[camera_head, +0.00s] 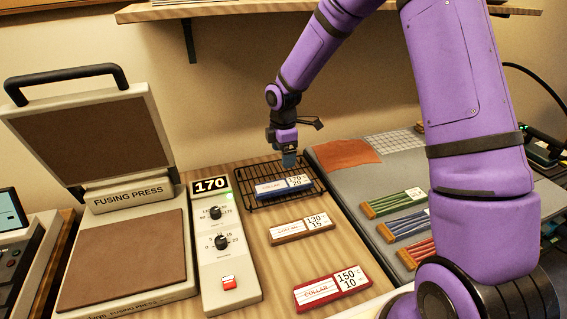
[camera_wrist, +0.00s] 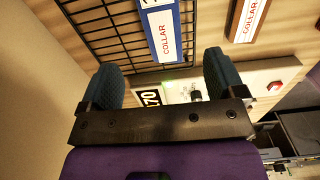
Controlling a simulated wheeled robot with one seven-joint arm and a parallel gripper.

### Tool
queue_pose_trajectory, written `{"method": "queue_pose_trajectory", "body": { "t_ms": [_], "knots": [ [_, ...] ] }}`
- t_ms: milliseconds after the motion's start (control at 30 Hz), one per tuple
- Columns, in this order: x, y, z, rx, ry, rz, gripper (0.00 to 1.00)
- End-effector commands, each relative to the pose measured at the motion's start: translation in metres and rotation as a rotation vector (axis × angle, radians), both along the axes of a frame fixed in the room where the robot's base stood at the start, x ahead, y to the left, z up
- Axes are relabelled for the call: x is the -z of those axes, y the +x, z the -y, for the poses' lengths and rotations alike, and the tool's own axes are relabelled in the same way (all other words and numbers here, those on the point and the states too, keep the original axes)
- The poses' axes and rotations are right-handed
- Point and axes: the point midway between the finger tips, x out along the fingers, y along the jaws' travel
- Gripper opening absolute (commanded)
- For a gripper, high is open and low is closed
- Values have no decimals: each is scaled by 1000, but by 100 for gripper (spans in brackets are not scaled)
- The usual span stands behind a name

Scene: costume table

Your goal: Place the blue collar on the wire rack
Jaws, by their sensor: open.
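The blue collar (camera_head: 284,187) lies flat on the black wire rack (camera_head: 258,202), with a white label reading 170 and 20. The rack stands on the wooden table behind the other collars. My gripper (camera_head: 288,158) is above the rack, just behind the collar, and is open and empty. In the wrist view, my gripper (camera_wrist: 163,85) shows its two dark pads spread apart. The blue collar (camera_wrist: 163,35) lies beyond the pads there, on the rack bars (camera_wrist: 105,25), and is partly cut off by the frame edge.
A brown collar (camera_head: 301,229) and a red collar (camera_head: 331,289) lie in front of the rack. A control box (camera_head: 222,250) showing 170 and an open fusing press (camera_head: 120,200) stand to the left. A grey mat (camera_head: 350,190) with bundled strips is at right. A shelf overhangs the back.

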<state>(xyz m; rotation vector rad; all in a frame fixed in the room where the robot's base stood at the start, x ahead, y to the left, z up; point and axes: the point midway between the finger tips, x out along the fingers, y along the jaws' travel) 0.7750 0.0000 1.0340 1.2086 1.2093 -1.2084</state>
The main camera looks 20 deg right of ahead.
Motion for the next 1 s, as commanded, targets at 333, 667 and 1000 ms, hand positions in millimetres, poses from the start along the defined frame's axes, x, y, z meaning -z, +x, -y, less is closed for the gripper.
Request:
{"method": "queue_pose_trajectory", "body": {
  "t_ms": [333,667,1000],
  "knots": [
    [-17,-4,2,29,-7,11,88],
    [-110,-48,22,308,-52,105,88],
    [-197,-119,41,658,-34,219,88]
  ]
}}
